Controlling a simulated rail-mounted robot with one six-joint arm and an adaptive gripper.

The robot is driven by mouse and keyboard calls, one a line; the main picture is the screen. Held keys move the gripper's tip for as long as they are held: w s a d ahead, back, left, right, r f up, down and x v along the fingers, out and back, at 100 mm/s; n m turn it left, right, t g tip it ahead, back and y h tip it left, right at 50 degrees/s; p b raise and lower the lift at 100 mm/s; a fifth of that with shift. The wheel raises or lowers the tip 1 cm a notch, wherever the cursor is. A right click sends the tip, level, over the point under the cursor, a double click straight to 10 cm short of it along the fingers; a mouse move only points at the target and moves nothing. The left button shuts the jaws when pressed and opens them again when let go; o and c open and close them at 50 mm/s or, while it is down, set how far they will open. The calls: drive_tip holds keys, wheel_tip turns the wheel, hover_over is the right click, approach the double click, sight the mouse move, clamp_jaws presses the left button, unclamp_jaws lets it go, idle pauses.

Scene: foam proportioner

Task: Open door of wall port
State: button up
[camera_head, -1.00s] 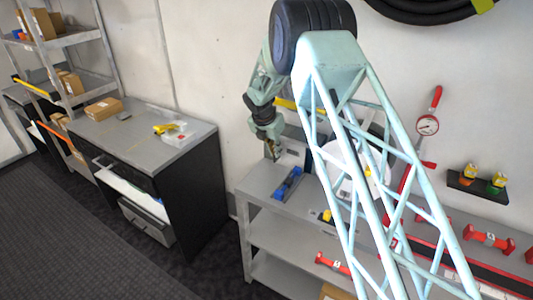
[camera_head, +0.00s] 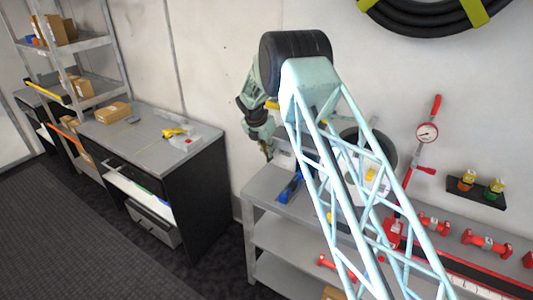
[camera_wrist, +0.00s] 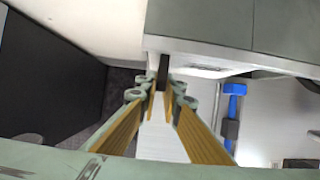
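A grey box-like body, which appears to be the wall port (camera_wrist: 215,25), fills the upper right of the wrist view. A dark narrow bar (camera_wrist: 163,68), possibly its handle, shows at its lower edge. My gripper (camera_wrist: 160,92) reaches to this bar with its yellow-brown fingers on either side. A narrow gap shows between the fingers; whether they touch the bar cannot be told. In the head view my gripper (camera_head: 268,153) is close to the wall above the left end of the bench. The port's door is not clearly seen there; my arm hides part of the wall.
A grey bench (camera_head: 262,185) stands below my gripper, with a blue tool (camera_head: 291,187) on it. A dark cabinet (camera_head: 195,190) stands to the left, past a floor gap. A red gauge tool (camera_head: 428,132) and coiled hose (camera_head: 425,15) hang on the wall.

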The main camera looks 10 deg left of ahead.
drive_tip(key=o, duration=0.4)
drive_tip(key=shift+r, duration=0.1)
drive_tip(key=shift+v, duration=5.9)
